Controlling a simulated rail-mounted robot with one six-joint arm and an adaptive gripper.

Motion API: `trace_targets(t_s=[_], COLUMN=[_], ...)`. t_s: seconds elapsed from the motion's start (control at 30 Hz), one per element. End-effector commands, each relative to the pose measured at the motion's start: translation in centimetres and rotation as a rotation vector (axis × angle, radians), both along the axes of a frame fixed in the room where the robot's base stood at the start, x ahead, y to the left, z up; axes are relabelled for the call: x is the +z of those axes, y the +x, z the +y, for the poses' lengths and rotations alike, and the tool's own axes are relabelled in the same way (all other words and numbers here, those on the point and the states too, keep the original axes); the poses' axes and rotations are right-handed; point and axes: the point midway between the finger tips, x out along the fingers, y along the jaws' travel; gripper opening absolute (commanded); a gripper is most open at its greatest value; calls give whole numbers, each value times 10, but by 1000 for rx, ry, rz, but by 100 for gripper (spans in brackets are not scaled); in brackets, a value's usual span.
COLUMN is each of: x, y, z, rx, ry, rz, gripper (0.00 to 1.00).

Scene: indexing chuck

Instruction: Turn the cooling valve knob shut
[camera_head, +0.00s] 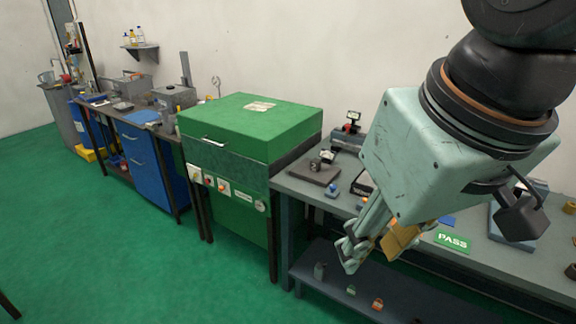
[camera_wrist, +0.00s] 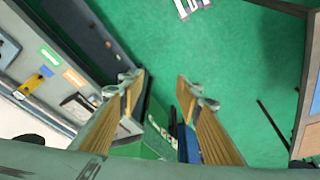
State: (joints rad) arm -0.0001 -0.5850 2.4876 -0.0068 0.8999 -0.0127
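I cannot tell for sure which part is the cooling valve knob. The green machine (camera_head: 248,125) in the head view has a front row of small controls, with a red knob (camera_head: 209,181) among them and a round grey fitting (camera_head: 260,206) to the right. My gripper (camera_head: 368,252) is right of the machine, in front of the grey bench, pointing down. In the wrist view my gripper (camera_wrist: 162,86) is open, its two fingers well apart with nothing between them. No knob is clearly seen in the wrist view.
The grey bench (camera_head: 300,188) right of the machine holds small devices and a green PASS sign (camera_head: 453,241); its lower shelf (camera_head: 340,287) has small items. A blue cabinet (camera_head: 145,165) stands left. The green floor (camera_head: 90,250) in front of the machine is clear.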

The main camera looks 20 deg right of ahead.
Motion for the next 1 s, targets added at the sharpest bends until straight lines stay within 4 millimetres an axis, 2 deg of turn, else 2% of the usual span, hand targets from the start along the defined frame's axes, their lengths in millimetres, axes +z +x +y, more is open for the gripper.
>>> trace_targets(t_s=[0.27,0.6,1.0], x=[17,37,53], y=[31,86,152], z=[-7,-20,-35], rx=[54,150,266], ry=[-40,-103,-173], rz=[22,58,104], gripper=[32,32,32])
